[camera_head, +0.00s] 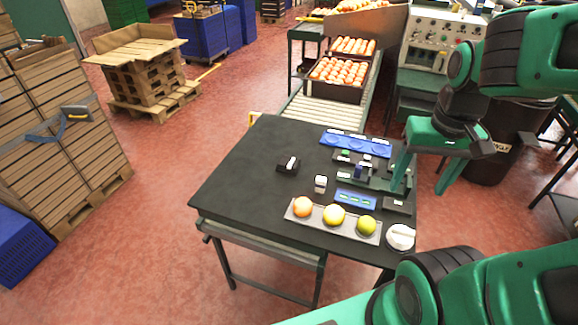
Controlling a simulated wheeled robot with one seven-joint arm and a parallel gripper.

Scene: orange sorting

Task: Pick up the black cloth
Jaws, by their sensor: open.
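A small black item with a white patch (287,166) lies on the dark table (240,170), left of its middle. It may be the black cloth, but it is too small to tell for sure. A flat dark grey piece (398,205) lies near the table's right edge. My gripper (419,190) is green, points down and is open, over the table's right edge. It is well to the right of the black item, with nothing seen between its fingers. One finger hides part of the things behind it.
Blue holders (356,143) and small blocks crowd the right side. The table's left part is clear.

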